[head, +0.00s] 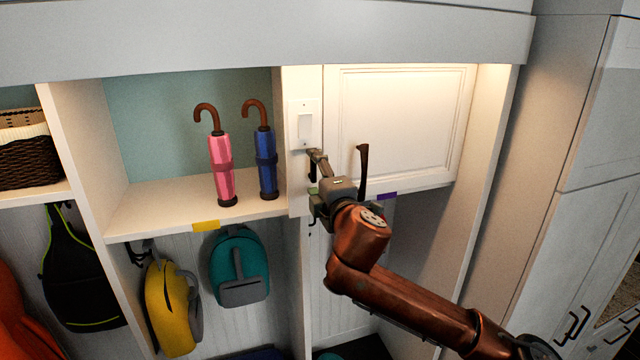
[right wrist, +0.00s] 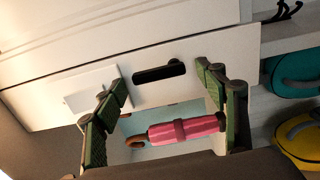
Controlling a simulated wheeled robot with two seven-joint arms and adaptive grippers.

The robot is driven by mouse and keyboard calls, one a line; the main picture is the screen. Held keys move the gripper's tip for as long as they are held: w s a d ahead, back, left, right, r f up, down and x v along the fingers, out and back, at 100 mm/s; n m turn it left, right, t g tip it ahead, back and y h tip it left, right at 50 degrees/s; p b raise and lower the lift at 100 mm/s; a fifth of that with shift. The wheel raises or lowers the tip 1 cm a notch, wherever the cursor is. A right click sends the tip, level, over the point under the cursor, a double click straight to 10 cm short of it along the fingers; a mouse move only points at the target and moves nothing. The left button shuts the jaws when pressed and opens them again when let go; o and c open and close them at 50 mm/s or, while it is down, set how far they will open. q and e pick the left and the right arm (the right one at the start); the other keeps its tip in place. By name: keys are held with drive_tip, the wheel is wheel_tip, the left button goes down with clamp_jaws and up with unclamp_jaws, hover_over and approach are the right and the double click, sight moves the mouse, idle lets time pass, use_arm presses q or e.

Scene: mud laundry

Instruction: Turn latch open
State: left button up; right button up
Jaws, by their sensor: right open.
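The latch is a small dark bar (right wrist: 158,72) on the white post beside the cabinet door, below the white switch plate. In the head view the latch (head: 312,172) shows as a dark upright sliver, partly hidden by my right gripper (head: 313,181). My right gripper is open at the post. In the right wrist view its green-padded fingers (right wrist: 163,78) stand on either side of the latch, which lies lengthwise across the gap. I cannot tell whether either finger touches it. The cabinet door (head: 405,120) is closed. My left gripper is not in view.
The white switch plate (head: 304,125) is just above the gripper. Pink (head: 222,168) and blue (head: 266,162) umbrellas stand on the left shelf. Yellow (head: 172,305) and teal (head: 239,265) bags hang below. A dark brown upright bar (head: 362,170) shows before the door.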

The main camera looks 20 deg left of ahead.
drive_tip(key=v, duration=1.1)
drive_tip(key=shift+s+d, duration=0.15)
drive_tip(key=shift+d, duration=0.05)
drive_tip(key=shift+f, duration=0.1)
